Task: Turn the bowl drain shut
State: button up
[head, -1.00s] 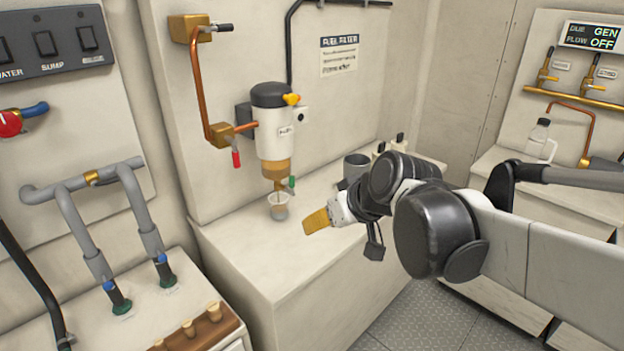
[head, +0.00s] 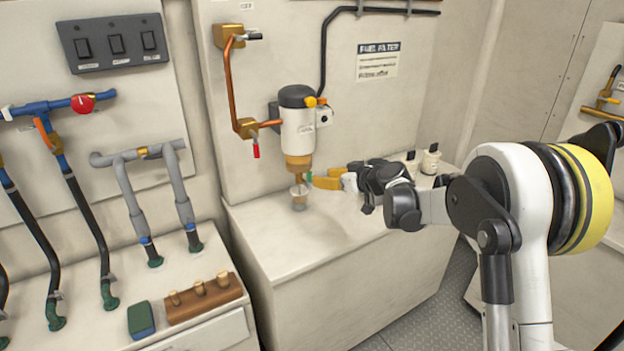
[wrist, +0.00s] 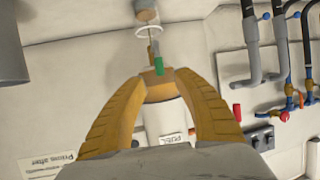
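The fuel filter (head: 297,130) hangs on the wall, with a black cap, white body and amber bowl (head: 299,161). Below the bowl is the drain with a small green handle (head: 309,177). A clear cup (head: 299,203) stands on the bench under it. My gripper (head: 322,181), with yellow fingers, is just right of the drain. In the wrist view, the filter appears upside down. There my gripper (wrist: 164,78) is open, with the green handle (wrist: 158,66) just beyond and between its fingertips; I see no grip on it. The cup's rim (wrist: 149,31) shows above.
A copper pipe (head: 232,85) with a red-handled valve (head: 256,150) runs left of the filter. Small bottles (head: 430,160) stand on the bench behind my arm. A wooden plug rack (head: 204,298) sits at lower left. The bench front right of the cup is clear.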

aim_at(309, 178)
jog(key=b+x, duration=0.2)
jog(key=x, duration=0.6)
grip_shut()
